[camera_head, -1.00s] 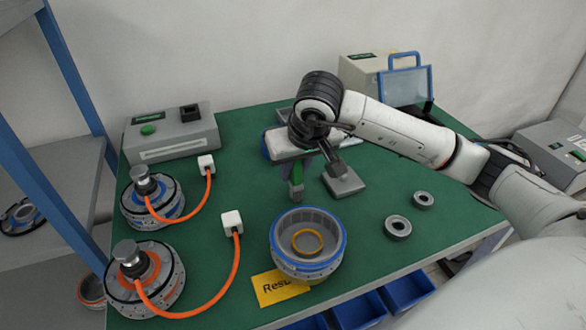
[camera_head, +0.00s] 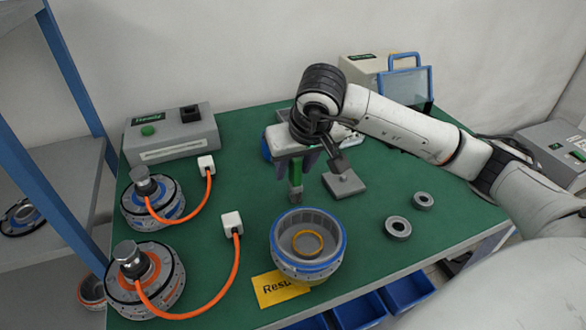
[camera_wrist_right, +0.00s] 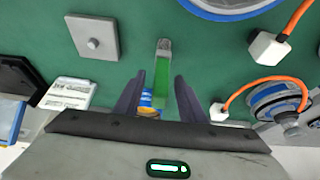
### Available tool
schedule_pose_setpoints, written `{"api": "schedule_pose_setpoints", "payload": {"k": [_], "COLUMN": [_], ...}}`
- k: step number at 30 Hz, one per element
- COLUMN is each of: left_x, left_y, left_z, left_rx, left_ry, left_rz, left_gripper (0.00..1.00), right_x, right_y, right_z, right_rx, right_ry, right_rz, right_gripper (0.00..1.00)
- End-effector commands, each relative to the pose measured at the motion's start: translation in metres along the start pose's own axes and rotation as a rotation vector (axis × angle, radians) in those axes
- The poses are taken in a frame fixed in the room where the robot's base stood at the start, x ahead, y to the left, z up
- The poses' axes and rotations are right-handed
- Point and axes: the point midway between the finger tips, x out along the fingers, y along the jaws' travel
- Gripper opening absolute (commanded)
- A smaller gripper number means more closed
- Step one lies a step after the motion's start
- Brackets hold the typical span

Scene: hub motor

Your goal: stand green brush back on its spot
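The green brush (camera_head: 296,172) is upright with its grey end down, near the middle of the green table behind the blue-rimmed hub. My right gripper (camera_head: 296,168) is above it, with its dark fingers on both sides of the green handle. My left gripper is not in view.
A grey square plate with a small knob (camera_head: 344,184) lies just right of the brush. The open hub (camera_head: 308,270) with an orange ring is in front. Two motors (camera_head: 148,275) (camera_head: 152,205) with orange cables stand left. Grey rings (camera_head: 397,228) lie right.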

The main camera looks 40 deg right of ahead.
Motion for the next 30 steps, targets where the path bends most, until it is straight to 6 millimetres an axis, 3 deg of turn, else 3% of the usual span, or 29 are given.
{"api": "schedule_pose_setpoints", "payload": {"k": [6,13,19,30], "left_x": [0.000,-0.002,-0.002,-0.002], "left_y": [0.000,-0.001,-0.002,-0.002], "left_z": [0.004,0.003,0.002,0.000], "left_rx": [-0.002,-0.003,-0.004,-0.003], "left_ry": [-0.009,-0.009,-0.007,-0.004], "left_rz": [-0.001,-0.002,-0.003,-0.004], "left_gripper": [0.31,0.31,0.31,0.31], "right_x": [-0.050,-0.090,-0.104,-0.103], "right_y": [0.000,0.000,0.000,-0.002], "right_z": [-0.002,-0.001,0.000,0.002], "right_rx": [-0.002,0.000,-0.001,0.001], "right_ry": [0.007,0.004,0.001,-0.004], "right_rz": [0.000,-0.001,0.000,-0.006], "right_gripper": [0.37,0.37,0.37,0.37]}}
